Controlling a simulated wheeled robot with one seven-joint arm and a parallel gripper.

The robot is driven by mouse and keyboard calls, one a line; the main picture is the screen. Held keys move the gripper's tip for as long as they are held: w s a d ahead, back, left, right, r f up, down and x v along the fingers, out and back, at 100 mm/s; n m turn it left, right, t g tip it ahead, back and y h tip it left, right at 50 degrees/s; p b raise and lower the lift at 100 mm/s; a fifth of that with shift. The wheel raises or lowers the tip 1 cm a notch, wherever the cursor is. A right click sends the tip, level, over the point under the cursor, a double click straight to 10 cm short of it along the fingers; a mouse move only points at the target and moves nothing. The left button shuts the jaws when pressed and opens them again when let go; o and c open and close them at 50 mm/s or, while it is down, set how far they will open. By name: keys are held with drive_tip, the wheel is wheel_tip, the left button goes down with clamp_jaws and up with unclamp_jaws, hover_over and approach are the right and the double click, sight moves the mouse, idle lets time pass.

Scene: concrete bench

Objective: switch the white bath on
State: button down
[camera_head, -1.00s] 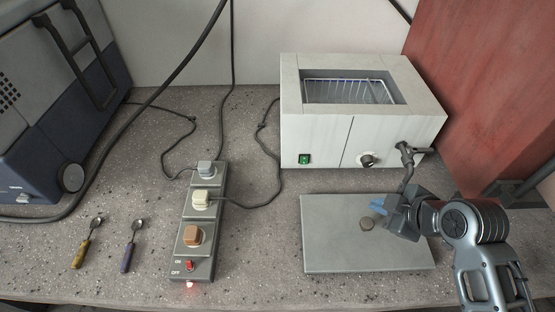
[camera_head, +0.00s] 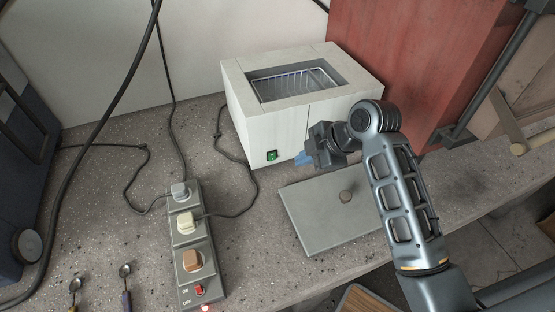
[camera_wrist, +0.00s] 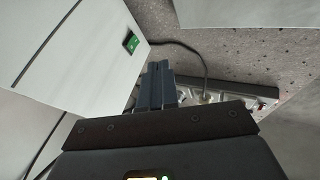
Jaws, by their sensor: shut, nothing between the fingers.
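The white bath (camera_head: 240,112) stands at the back of the bench with a wire basket in its open top. A small green switch (camera_head: 271,155) is low on its front panel and also shows in the wrist view (camera_wrist: 131,42). My gripper (camera_head: 300,158) is shut and empty, with its bluish fingertips just right of the switch in the head view. In the wrist view the closed fingers (camera_wrist: 160,82) are below and right of the switch, apart from it. My arm hides the bath's knob and drain tap. I cannot tell the switch's position.
A power strip (camera_head: 179,261) with grey, white and brown plugs stands left, its red switch (camera_head: 200,291) near a glowing red light. Cables cross the bench. Two spoons lie lower left.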

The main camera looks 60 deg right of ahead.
sight(271, 159)
drive_tip(key=x, duration=0.9)
drive_tip(key=w+d, duration=0.1)
drive_tip(key=w, duration=0.1)
drive_tip(key=shift+w+d+f+p, duration=0.3)
drive_tip(key=shift+w+d+p, duration=0.05)
drive_tip(key=shift+p, duration=0.05)
drive_tip(key=shift+w+d+f, duration=0.1)
drive_tip(key=shift+w+d, duration=0.15)
drive_tip(key=shift+w, duration=0.1)
drive_tip(key=shift+w, duration=0.1)
drive_tip(key=shift+w+d+f, duration=0.15)
drive_tip(key=shift+f, duration=0.05)
drive_tip(key=shift+r, duration=0.1)
drive_tip(key=shift+r+p, duration=0.65)
drive_tip(key=shift+r, duration=0.25)
